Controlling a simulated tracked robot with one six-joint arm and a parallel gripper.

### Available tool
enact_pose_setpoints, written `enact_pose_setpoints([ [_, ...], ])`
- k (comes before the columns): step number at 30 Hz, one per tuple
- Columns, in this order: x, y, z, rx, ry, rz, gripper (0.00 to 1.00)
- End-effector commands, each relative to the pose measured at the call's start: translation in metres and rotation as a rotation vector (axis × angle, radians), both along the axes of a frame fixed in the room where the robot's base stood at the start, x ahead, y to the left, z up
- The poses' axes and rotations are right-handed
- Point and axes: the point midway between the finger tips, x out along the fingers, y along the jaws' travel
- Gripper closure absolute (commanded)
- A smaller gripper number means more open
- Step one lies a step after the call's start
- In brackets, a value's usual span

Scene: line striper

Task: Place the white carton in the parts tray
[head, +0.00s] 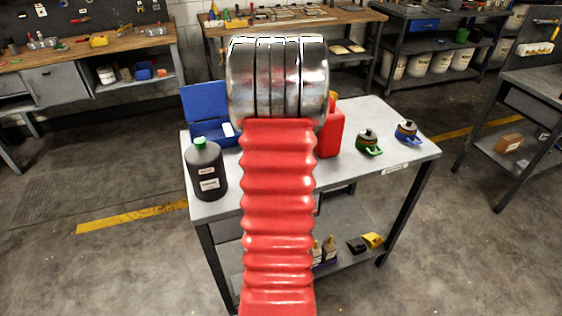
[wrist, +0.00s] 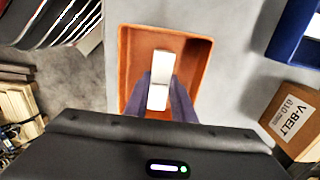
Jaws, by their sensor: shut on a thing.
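The white carton (wrist: 161,75) shows in the wrist view, between the dark purple-grey fingers of my gripper (wrist: 160,92). My gripper is shut on it. The carton appears inside the outline of an orange-brown tray (wrist: 196,62), which I take as the parts tray. I cannot tell whether the carton touches the tray floor or hangs above it. No other thing shows in the tray. In the head view my red arm and its silver part hide the gripper, the carton and the tray.
A V-belt box (wrist: 293,118) and a blue bin (wrist: 296,32) stand right of the tray in the wrist view. On the grey bench (head: 375,178) are a black bottle (head: 206,172), an open blue case (head: 208,105), a red canister (head: 330,128) and small green and blue items.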

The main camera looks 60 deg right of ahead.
Motion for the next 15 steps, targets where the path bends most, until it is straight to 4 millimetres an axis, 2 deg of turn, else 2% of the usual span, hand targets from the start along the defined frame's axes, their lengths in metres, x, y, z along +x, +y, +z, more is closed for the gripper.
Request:
enact_pose_setpoints([
  [3, -0.0003, 0.0000, -0.0078, 0.001, 0.001, 0.000, 1.00],
  [14, -0.0006, -0.0004, -0.0099, 0.000, 0.000, -0.001, 1.00],
  [15, -0.0006, -0.0006, -0.0098, -0.001, -0.001, -0.001, 0.75],
])
